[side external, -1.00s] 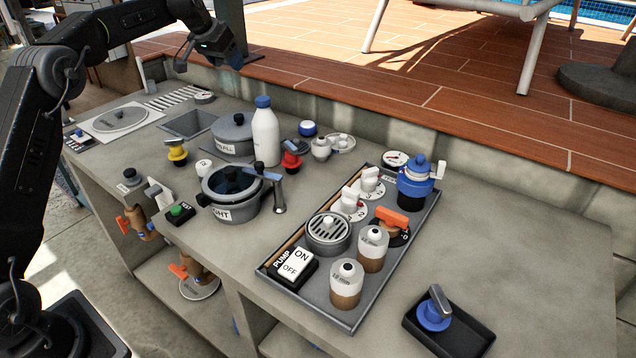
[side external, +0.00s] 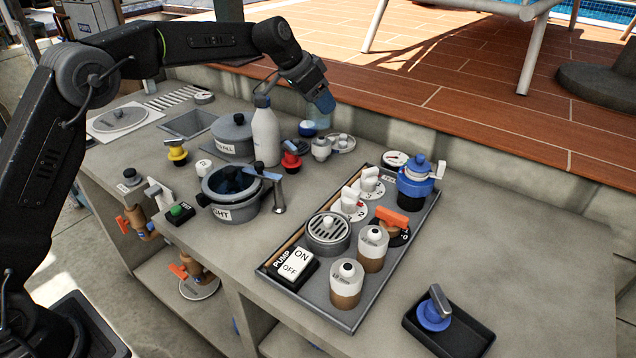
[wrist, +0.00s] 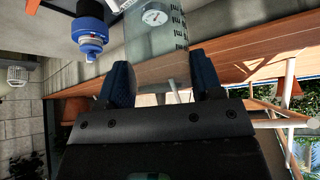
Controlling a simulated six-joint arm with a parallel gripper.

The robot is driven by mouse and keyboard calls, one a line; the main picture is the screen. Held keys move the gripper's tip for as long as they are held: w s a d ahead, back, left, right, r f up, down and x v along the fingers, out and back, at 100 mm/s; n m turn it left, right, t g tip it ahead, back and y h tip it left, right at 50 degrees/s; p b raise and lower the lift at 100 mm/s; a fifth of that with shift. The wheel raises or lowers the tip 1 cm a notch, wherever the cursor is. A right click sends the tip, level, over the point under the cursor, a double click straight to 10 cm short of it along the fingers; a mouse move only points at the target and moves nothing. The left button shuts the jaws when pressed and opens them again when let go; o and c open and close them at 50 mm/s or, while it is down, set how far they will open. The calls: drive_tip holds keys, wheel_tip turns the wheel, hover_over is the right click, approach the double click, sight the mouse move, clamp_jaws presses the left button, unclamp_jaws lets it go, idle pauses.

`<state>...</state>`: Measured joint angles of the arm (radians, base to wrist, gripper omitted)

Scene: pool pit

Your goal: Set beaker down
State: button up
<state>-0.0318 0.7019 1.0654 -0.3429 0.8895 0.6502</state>
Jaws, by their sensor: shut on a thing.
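My gripper (side external: 322,100) hangs above the back edge of the bench, to the right of the white bottle. In the wrist view its two blue fingers (wrist: 162,84) are shut on a clear beaker (wrist: 150,50) with dark graduation marks. A round gauge shows through or behind the beaker's wall. In the side view the beaker (side external: 321,119) is a faint, see-through shape below the fingers, partly hidden by them. It appears to be held above the bench; the gap below it is hard to judge.
The tray (side external: 350,318) holds knobs, jars and a blue valve (side external: 414,186). Bare bench (side external: 520,235) lies right of the tray.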

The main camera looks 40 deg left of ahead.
wheel_tip(320, 180, down, 16)
drive_tip(key=shift+f, duration=0.2)
idle(0.4)
drive_tip(key=shift+f, duration=0.1)
drive_tip(key=o, duration=0.6)
drive_tip(key=shift+a+r, duration=0.1)
drive_tip(key=shift+r, duration=0.2)
drive_tip(key=v, duration=1.1)
drive_tip(key=shift+s+r, duration=0.25)
drive_tip(key=shift+s, duration=0.05)
